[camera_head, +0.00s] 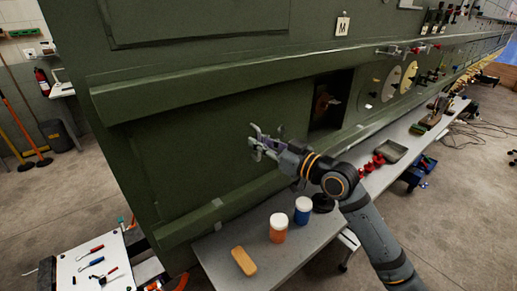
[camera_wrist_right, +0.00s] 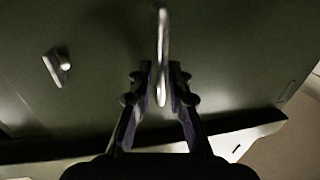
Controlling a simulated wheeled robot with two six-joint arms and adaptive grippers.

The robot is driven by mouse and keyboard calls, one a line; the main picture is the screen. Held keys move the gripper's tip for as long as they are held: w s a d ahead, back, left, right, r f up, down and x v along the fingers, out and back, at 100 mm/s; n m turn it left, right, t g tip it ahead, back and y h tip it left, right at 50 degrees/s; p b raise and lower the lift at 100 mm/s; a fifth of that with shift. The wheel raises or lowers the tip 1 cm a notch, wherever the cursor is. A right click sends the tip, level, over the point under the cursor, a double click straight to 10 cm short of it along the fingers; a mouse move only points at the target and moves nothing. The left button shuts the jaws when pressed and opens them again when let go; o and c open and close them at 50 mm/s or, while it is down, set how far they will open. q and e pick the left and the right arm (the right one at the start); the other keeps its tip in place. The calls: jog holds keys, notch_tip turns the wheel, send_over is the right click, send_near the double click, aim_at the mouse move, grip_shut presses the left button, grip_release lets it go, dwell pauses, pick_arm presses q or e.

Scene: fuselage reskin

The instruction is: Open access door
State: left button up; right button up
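The access door appears as a flat dark green panel (camera_head: 190,145) set between two raised ribs in the head view. Its exact edges are hard to tell, and it looks closed. My right gripper (camera_head: 258,142) is up at the panel's face. In the right wrist view a slim pale handle (camera_wrist_right: 162,50) stands between the fingers of this gripper (camera_wrist_right: 160,80). The fingers are apart, with a narrow gap seeming to show on each side of the handle. A second small handle (camera_wrist_right: 57,66) sits on the panel to the left. My left gripper is not in view.
A grey bench (camera_head: 225,240) below the panel holds an orange jar (camera_head: 278,228), a blue jar (camera_head: 302,210) and a yellow block (camera_head: 244,261). A dark opening (camera_head: 328,100) lies right of the gripper. A white tool board (camera_head: 92,270) stands at lower left.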

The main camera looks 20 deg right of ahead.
jog(key=shift+w+a, duration=0.2)
jog(key=shift+a, duration=0.05)
jog(key=shift+d, duration=0.1)
grip_shut()
dwell(0.4)
